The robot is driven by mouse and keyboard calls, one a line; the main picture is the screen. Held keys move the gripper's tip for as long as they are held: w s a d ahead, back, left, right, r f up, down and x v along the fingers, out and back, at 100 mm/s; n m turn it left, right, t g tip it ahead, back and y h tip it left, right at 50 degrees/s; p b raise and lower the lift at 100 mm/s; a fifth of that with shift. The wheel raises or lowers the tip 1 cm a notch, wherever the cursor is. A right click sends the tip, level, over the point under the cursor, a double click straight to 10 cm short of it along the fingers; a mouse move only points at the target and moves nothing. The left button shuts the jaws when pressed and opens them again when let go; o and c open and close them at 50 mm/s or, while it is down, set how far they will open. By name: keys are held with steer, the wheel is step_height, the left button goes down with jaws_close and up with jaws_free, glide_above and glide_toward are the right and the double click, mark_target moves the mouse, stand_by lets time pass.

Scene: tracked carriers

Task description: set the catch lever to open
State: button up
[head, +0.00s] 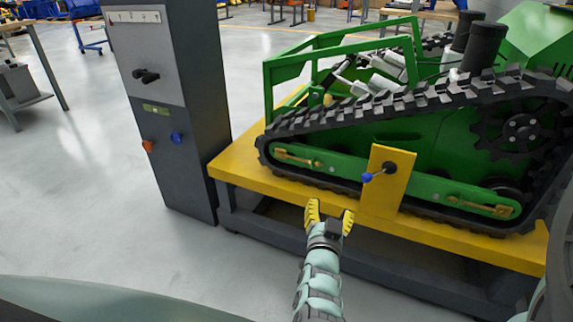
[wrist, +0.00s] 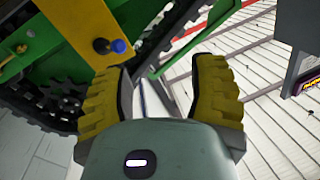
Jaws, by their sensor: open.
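The catch lever (head: 378,173) is a short dark rod with a blue ball knob. It sits on a yellow upright plate (head: 398,172) at the side of the green tracked carrier (head: 440,150). In the head view the knob points left and slightly down. In the wrist view the blue knob (wrist: 118,46) shows at upper left, beyond the left finger. My gripper (head: 329,212) is open and empty, with yellow ridged fingers, below and left of the lever in the head view. It also shows in the wrist view (wrist: 160,85). No contact with the lever shows.
The carrier stands on a yellow-topped bench (head: 240,165). A dark grey cabinet (head: 170,100) with a black switch, an orange knob and a blue knob stands at left. A green frame (head: 300,65) rises over the bench.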

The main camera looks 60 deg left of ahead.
steer(key=v, duration=1.2)
stand_by(0.6)
